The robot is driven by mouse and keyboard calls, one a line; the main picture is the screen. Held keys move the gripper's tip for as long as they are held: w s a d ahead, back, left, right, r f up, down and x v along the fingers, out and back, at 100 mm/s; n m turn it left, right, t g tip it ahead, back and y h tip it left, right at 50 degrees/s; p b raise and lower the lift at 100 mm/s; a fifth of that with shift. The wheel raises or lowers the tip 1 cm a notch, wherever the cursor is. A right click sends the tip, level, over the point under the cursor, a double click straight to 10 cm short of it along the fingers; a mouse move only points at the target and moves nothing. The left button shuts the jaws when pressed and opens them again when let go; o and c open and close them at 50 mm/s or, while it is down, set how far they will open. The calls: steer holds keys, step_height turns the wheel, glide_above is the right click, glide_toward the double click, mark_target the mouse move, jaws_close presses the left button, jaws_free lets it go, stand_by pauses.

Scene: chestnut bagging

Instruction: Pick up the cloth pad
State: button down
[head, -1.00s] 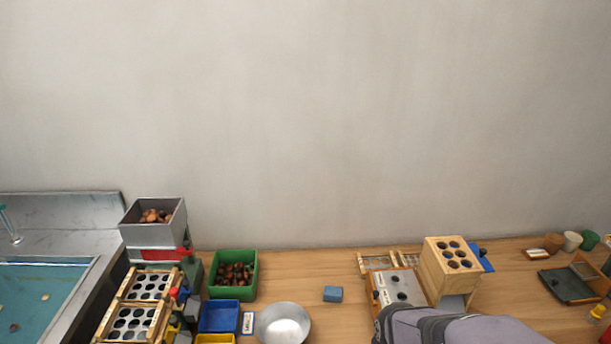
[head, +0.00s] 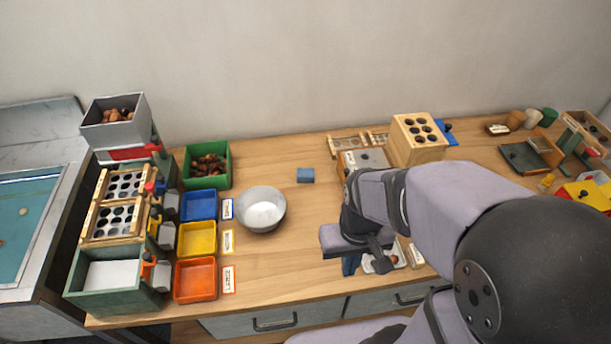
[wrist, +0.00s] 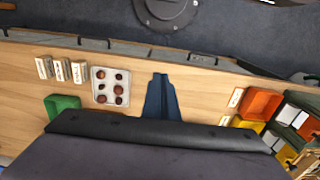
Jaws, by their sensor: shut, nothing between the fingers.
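The cloth pad appears to be the small blue block-shaped piece (head: 305,175) lying on the wooden table, right of the metal bowl, in the head view. I cannot make it out in the wrist view. My gripper (head: 350,266) is over the front part of the table, nearer the front edge than the blue pad and to its right, clearly apart from it. In the wrist view its dark blue fingers (wrist: 160,80) are together with nothing between them. My forearm hides part of the table to the right.
A metal bowl (head: 261,209) stands left of the pad. Blue (head: 198,205), yellow (head: 197,239) and orange (head: 195,280) bins line the left. A wooden block with holes (head: 417,140) stands behind right. A white tray of chestnuts (wrist: 110,88) lies near my gripper. The table between bowl and gripper is clear.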

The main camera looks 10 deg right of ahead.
steer(key=c, duration=2.5)
jaws_free()
steer(key=o, duration=1.7)
steer(key=shift+o, duration=0.2)
steer(key=m+t+b, duration=0.2)
steer(key=t+b, duration=0.3)
steer(key=b, duration=0.5)
glide_toward(306, 175)
steer(key=w+f, duration=0.1)
steer(key=shift+h, duration=0.4)
steer(key=shift+a+p+x, duration=0.2)
steer(key=shift+p+x, duration=0.2)
steer(key=shift+x, duration=1.5)
steer(key=shift+a+p+x, duration=0.15)
steer(key=shift+p+x, duration=0.2)
steer(key=shift+x, duration=1.55)
